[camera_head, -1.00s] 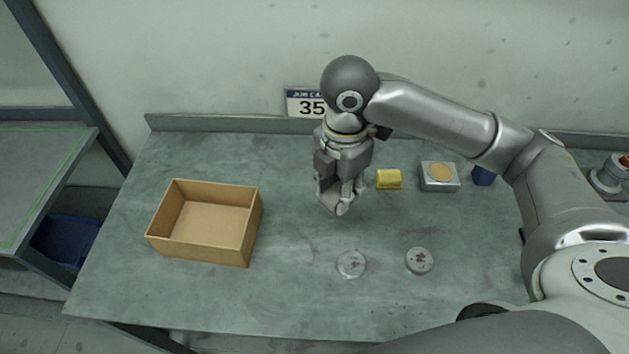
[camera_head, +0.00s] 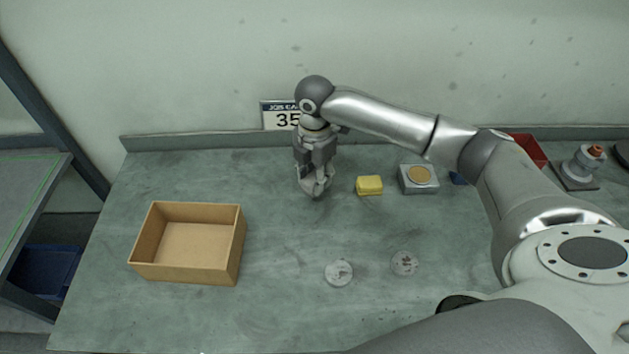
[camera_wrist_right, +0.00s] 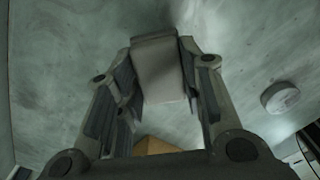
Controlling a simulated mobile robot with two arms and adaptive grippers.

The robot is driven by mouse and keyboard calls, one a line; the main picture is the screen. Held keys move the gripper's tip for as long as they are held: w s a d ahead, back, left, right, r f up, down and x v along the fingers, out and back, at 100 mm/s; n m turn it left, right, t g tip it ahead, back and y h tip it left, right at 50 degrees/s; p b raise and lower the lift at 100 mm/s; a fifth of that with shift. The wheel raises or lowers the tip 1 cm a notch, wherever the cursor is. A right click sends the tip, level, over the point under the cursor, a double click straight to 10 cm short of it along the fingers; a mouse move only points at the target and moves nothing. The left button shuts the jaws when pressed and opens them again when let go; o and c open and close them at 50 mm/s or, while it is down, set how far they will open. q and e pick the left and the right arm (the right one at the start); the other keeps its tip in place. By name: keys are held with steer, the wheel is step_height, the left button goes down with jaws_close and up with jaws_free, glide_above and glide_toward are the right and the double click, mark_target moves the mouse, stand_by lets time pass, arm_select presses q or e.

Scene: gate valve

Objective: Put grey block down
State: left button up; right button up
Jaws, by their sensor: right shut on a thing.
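The grey block (camera_wrist_right: 158,70) is a plain light-grey piece between the two fingers of my right gripper (camera_wrist_right: 160,90) in the wrist view. The fingers are shut on its sides. In the head view my right gripper (camera_head: 316,190) points down at the table (camera_head: 280,260), left of the yellow block. The grey block is hard to tell from the grey fingers there. I cannot tell whether its underside touches the table. My left gripper is not in view.
An open cardboard box (camera_head: 190,270) stands at the left. A yellow block (camera_head: 369,186) and a grey square piece with a tan disc (camera_head: 419,175) are to the right. Two round grey discs (camera_head: 339,272) (camera_head: 404,263) lie in front. Table between box and gripper is clear.

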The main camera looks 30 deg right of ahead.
steer(key=shift+w+d+f, duration=0.15)
steer(key=shift+w+f, duration=0.15)
steer(key=shift+f, duration=0.3)
step_height(320, 180, down, 2)
steer(key=shift+f+p, duration=0.15)
steer(key=shift+p, duration=0.6)
steer(key=shift+f, duration=0.2)
steer(key=shift+f, duration=0.2)
steer(key=o, duration=0.9)
steer(key=shift+r, duration=0.1)
